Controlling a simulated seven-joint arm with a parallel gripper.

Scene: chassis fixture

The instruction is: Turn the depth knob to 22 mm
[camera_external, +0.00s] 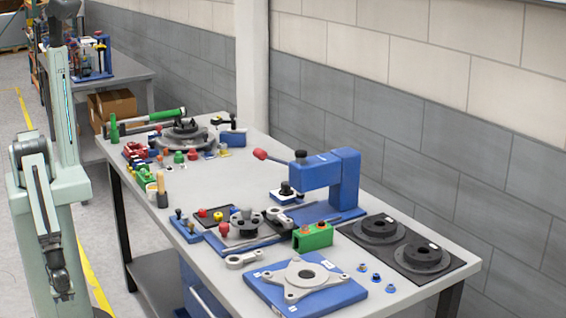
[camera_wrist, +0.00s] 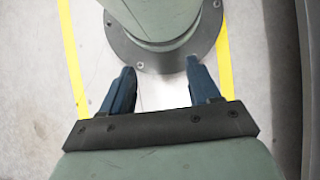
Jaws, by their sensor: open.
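A blue C-shaped press (camera_external: 335,178) stands towards the back of the grey table. A black knob (camera_external: 300,157) sits on top of its head, and a red-tipped lever (camera_external: 262,154) sticks out to the left. Below the head is a dark knob-like part (camera_external: 286,189) on a white plate. No scale or mm marking is readable, so I cannot tell which part is the depth knob. My gripper (camera_wrist: 160,68) is open and empty in the wrist view, over the floor beside my base. In the external view my arm is folded down left of the table, far from the press.
In front of the press are a green block (camera_external: 313,237), a blue plate with a grey flange (camera_external: 262,288) and several small blue parts. A black mat (camera_external: 433,272) with round dark discs lies at right. Tools and colored knobs crowd the far end. A brick wall stands behind.

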